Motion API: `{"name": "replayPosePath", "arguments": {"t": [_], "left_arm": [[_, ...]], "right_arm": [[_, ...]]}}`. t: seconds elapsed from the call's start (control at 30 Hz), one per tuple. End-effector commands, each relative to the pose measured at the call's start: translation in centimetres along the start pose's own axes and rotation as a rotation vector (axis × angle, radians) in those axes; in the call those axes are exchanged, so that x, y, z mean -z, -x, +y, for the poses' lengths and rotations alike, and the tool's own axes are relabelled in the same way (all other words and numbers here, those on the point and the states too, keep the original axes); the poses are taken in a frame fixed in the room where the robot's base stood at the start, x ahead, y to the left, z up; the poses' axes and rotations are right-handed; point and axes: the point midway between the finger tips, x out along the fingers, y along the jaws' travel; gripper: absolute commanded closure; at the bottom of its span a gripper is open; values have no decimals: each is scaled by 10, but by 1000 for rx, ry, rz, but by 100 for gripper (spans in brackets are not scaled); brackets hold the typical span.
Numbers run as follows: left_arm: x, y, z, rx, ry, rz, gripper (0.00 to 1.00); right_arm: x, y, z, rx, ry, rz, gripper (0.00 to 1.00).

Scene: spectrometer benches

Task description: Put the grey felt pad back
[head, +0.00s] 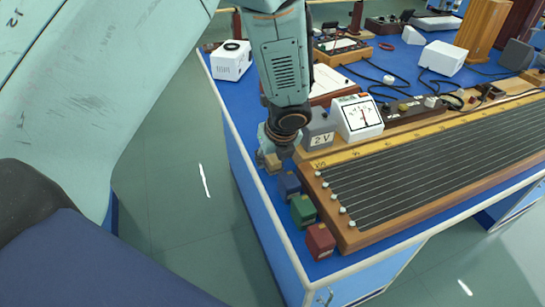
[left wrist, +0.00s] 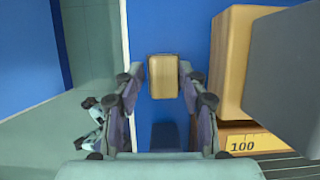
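I cannot pick out a grey felt surface in either view. A small tan block (head: 272,163) is at the bench's left edge, at the far end of a row of small blocks. My left gripper (head: 280,152) is right over it, seen from behind in the head view. In the left wrist view the tan block (left wrist: 163,77) lies between the two fingertips, very close to both. I cannot tell whether the fingers touch it, or whether it rests on the bench. Its underside is hidden. My right gripper is not in view.
Blue (head: 289,184), green (head: 303,210) and red (head: 320,240) blocks line the bench edge beside a long wooden stringed board (head: 385,222). A grey 2 V box (head: 318,133) and a white meter (head: 358,117) stand close by the gripper. Open floor lies left.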

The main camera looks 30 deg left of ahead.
Motion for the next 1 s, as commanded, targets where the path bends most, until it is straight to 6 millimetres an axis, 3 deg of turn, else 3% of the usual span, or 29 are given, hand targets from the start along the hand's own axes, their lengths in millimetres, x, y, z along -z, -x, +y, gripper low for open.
{"name": "replayPosePath", "arguments": {"t": [0.47, 1.0], "left_arm": [[-2, 6, 0, -1, -1, 1, 50], [-3, 57, 0, -1, -3, 0, 50]], "right_arm": [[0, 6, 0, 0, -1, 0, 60], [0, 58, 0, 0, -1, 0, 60]]}}
